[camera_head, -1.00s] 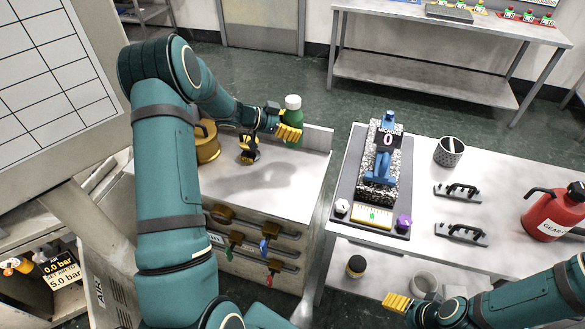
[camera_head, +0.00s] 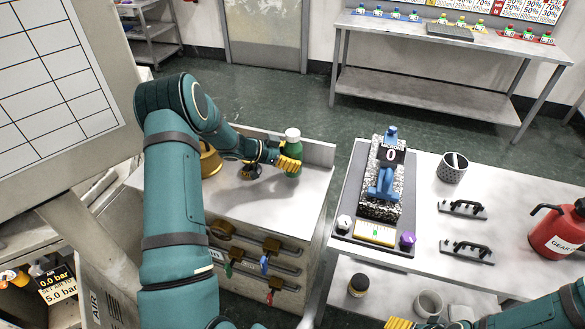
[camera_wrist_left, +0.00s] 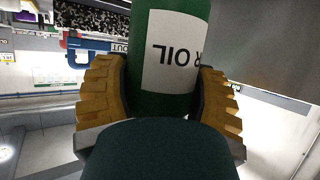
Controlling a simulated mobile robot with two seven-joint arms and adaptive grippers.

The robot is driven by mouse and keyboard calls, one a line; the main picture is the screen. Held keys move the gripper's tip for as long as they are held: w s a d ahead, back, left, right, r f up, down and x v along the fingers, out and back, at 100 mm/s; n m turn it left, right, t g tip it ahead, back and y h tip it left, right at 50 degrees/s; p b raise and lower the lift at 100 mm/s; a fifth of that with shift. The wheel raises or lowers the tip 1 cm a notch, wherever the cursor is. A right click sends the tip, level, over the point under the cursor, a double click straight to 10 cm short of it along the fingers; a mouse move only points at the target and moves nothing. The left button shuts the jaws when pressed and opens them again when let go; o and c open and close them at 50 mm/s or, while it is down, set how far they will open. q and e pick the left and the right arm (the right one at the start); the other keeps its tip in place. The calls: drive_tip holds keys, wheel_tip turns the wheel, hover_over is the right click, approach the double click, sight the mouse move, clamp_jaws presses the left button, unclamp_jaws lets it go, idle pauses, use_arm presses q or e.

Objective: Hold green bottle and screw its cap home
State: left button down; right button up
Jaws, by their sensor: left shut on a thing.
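The green bottle (camera_head: 291,149) is upright above or on the right part of the grey cabinet top (camera_head: 300,200); I cannot tell whether it touches it. Its white cap (camera_head: 292,134) sits on its top; I cannot tell how tightly. My left gripper (camera_head: 289,163) is shut on the bottle's body. In the left wrist view the yellow fingers lie on both sides of the bottle (camera_wrist_left: 172,50), whose white label appears upside down. My right gripper (camera_head: 398,323) is cut off by the bottom edge, well away from the bottle, and its opening is hidden.
A brass-coloured pot (camera_head: 209,160) and a small black-and-yellow object (camera_head: 250,170) stand left of the bottle.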

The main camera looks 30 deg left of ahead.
use_arm(q)
drive_tip(key=shift+r, duration=0.15)
drive_tip(key=shift+f+b, duration=0.35)
drive_tip(key=shift+f, duration=1.55)
drive_tip(key=shift+c, duration=1.9)
unclamp_jaws()
drive_tip(key=shift+f, duration=0.2)
drive_tip(key=shift+r, duration=0.25)
drive_tip(key=p+v, duration=0.1)
drive_tip(key=v, duration=0.6)
drive_tip(key=shift+s+a, duration=0.15)
drive_tip(key=shift+s, duration=0.05)
